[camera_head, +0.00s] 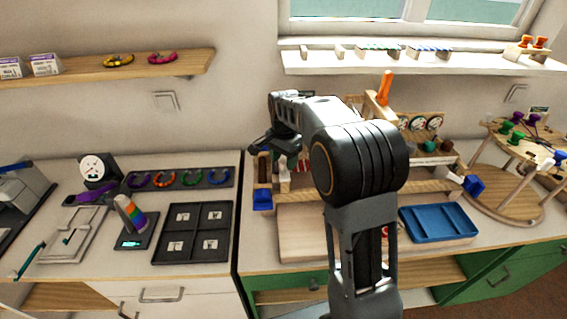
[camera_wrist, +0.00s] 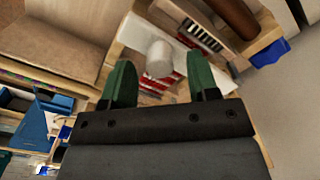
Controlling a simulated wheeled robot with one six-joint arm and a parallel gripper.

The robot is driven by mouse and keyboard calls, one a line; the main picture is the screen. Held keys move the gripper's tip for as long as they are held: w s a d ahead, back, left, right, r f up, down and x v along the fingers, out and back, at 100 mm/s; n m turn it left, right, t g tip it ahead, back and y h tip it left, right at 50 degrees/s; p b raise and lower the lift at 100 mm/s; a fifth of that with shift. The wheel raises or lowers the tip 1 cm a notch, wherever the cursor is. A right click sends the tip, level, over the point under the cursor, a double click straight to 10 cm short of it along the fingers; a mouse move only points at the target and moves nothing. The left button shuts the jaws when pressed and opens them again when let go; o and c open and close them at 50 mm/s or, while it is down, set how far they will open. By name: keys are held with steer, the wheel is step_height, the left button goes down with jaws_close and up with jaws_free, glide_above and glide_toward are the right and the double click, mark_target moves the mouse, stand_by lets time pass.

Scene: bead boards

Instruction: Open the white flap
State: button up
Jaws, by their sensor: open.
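The white flap (camera_wrist: 142,37) shows in the wrist view as a pale panel in a wooden frame. A pale, round-ended knob (camera_wrist: 159,58) stands out from it towards me. My gripper (camera_wrist: 160,72) is open, with one green finger on each side of the knob and a visible gap to each. Red and white striped pieces show behind and below the knob. In the head view my gripper (camera_head: 275,142) is over the left part of the wooden bead station, and my arm hides much of it. How far the flap stands open is hard to tell.
A blue bin (camera_wrist: 268,51) and a brown cylinder (camera_wrist: 232,17) are close on the right in the wrist view. In the head view a blue tray (camera_head: 438,224) lies right of my arm. A black sorting tray (camera_head: 195,232) lies left.

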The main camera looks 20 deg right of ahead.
steer(key=shift+f, duration=0.85)
steer(key=shift+c, duration=0.2)
jaws_close()
